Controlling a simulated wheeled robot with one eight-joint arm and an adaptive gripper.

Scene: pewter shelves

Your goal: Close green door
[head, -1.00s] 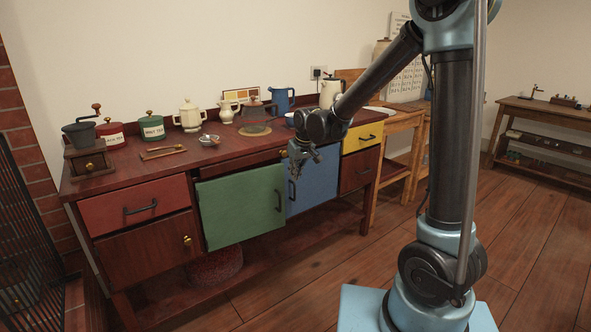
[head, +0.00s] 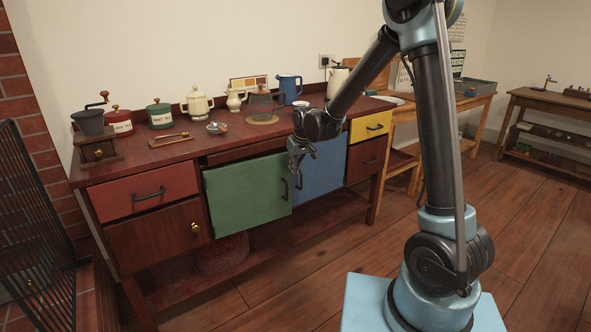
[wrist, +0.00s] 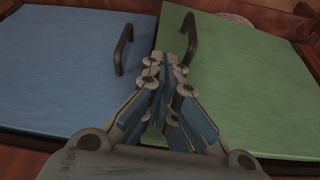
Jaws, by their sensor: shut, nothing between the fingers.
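The green door (head: 245,197), with a dark handle (head: 285,189) near its right edge, is in the middle of the cabinet front. My gripper (head: 296,168) is shut and empty, in front of the seam between the green and blue doors. It also shows in the wrist view (wrist: 168,62). I cannot tell if it touches the door.
The blue door (head: 322,168) is right of the green one and also shows in the wrist view (wrist: 70,60). A red drawer (head: 142,194) is on the left, a yellow drawer (head: 370,126) on the right. Jars and pots stand on top. The floor in front is clear.

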